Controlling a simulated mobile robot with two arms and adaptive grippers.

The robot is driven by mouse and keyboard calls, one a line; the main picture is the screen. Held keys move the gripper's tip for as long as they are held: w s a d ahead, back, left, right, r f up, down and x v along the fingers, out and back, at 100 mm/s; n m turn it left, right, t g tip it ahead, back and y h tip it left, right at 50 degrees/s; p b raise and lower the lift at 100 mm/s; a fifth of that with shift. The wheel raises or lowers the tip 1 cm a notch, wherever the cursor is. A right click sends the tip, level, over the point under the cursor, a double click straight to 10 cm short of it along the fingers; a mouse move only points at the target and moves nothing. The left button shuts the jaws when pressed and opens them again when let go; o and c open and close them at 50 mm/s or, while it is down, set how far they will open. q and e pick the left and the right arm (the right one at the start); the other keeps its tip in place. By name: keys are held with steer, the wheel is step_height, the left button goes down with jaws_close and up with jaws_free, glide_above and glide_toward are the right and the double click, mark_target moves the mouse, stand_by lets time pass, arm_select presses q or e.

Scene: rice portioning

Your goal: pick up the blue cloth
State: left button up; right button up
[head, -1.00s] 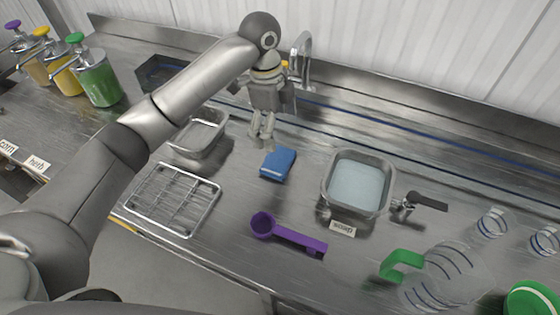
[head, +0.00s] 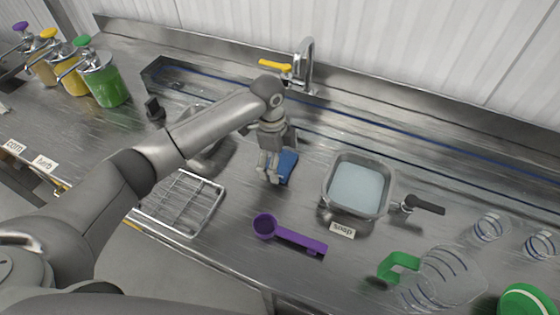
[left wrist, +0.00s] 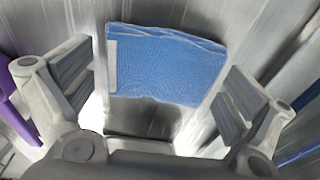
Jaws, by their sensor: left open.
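The blue cloth (head: 288,164) is a folded block lying flat on the steel counter, partly hidden behind my left gripper in the head view. My left gripper (head: 267,178) is over the cloth, pointing down, with its arm coming in from the left. In the left wrist view the cloth (left wrist: 165,65) lies between and beyond the two open fingers of my left gripper (left wrist: 160,100). The fingers stand to either side of it, and nothing is held. I cannot tell the exact height above the counter. My right gripper is not in view.
A purple scoop (head: 290,237) lies in front of the cloth. A soap basin (head: 327,202) stands to the right. A wire rack (head: 215,203) and a metal pan (head: 215,155) are to the left. The faucet (head: 307,65) is behind. A clear jug (head: 440,278) lies at front right.

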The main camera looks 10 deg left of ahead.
mark_target(281, 162)
arm_select(q)
steer(key=shift+w+f, duration=0.1)
steer(key=c, duration=0.7)
steer(key=shift+r, duration=0.2)
steer(key=shift+r+b, duration=0.3)
steer(key=shift+b, duration=0.05)
step_height(281, 162, up, 2)
steer(key=shift+r+b, duration=0.1)
steer(key=shift+b, duration=0.5)
steer(key=s+r, duration=0.1)
steer(key=r, duration=0.1)
steer(key=s+d+r, duration=0.1)
steer(key=s+r, duration=0.1)
steer(key=s+r+b, duration=0.1)
steer(key=s+r, duration=0.1)
steer(key=shift+d, duration=0.4)
steer(key=s+d+r, duration=0.3)
steer(key=s+r, duration=0.1)
steer(key=s, duration=0.4)
steer(key=shift+s+b, duration=0.15)
steer(key=shift+b, duration=0.25)
